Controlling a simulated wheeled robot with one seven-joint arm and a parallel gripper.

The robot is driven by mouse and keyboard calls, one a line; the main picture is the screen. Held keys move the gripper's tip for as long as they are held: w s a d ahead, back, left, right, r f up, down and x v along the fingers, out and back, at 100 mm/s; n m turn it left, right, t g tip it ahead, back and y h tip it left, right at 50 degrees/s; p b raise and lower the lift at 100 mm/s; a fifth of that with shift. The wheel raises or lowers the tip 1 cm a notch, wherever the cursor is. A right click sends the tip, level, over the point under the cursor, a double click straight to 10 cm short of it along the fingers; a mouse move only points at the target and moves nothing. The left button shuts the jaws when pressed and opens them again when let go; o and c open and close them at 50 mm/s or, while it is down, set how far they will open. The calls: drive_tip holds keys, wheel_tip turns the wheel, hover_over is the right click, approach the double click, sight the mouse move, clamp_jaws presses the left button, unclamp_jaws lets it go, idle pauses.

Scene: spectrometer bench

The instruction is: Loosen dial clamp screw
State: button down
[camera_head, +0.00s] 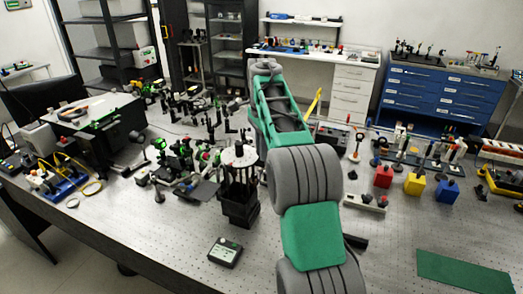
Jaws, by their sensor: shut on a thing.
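A round pale disc (239,155) with small posts on it sits on top of a black stand (238,203) near the middle of the bench. It may be the dial, but I cannot be sure. The clamp screw is too small to make out or is hidden. My green and grey arm rises just to the right of the stand and bends at the top. My gripper does not show; the arm's own links appear to hide it. I cannot see what it touches.
The perforated metal bench (150,225) is crowded with optics at the left and behind the stand. A small dark box (225,252) lies in front. Red (383,176), yellow (415,184) and blue (447,191) blocks stand right. A green mat (465,272) lies front right.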

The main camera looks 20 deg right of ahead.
drive_tip(key=n, duration=0.6)
drive_tip(key=shift+n, duration=0.3)
drive_tip(key=n, duration=1.2)
drive_tip(key=shift+n, duration=0.3)
drive_tip(key=n, duration=0.6)
drive_tip(key=shift+n, duration=0.3)
drive_tip(key=c, duration=1.4)
unclamp_jaws()
